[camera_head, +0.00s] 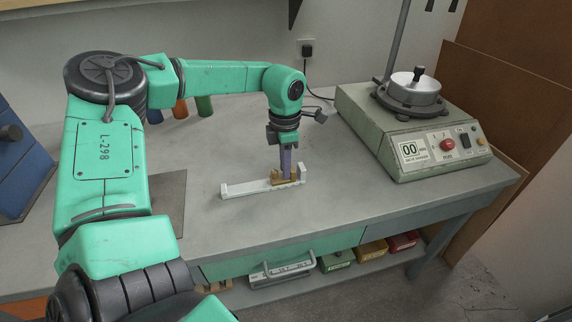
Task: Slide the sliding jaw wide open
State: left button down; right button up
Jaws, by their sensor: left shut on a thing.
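A pale vise-like rail (245,188) lies on the bench, with an upright end piece at its left end and another at its right end. The brown sliding jaw (290,181) sits near the right end of the rail. A wide gap of bare rail lies between it and the left end piece. My left gripper (286,174) points down onto the sliding jaw and is shut on it. The fingers hide part of the jaw. My right gripper is not in view.
Several coloured cylinders (204,105) stand behind my left arm. A dark flat plate (168,200) lies left of the rail. The bench front is clear.

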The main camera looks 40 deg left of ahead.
pick_arm(q)
jog(key=s+a, duration=0.1)
jog(key=s+a+p, duration=0.1)
jog(key=s, duration=0.1)
jog(key=s+a+p, duration=0.1)
jog(key=shift+s+a+r, duration=0.1)
jog(key=shift+s+r, duration=0.1)
jog(key=shift+r, duration=0.2)
jog(key=shift+s+a+f+p, duration=0.2)
jog(key=shift+s+f+p, duration=0.1)
jog(key=shift+s+p, duration=0.1)
jog(key=shift+f, duration=0.1)
jog(key=c, duration=0.9)
grip_release()
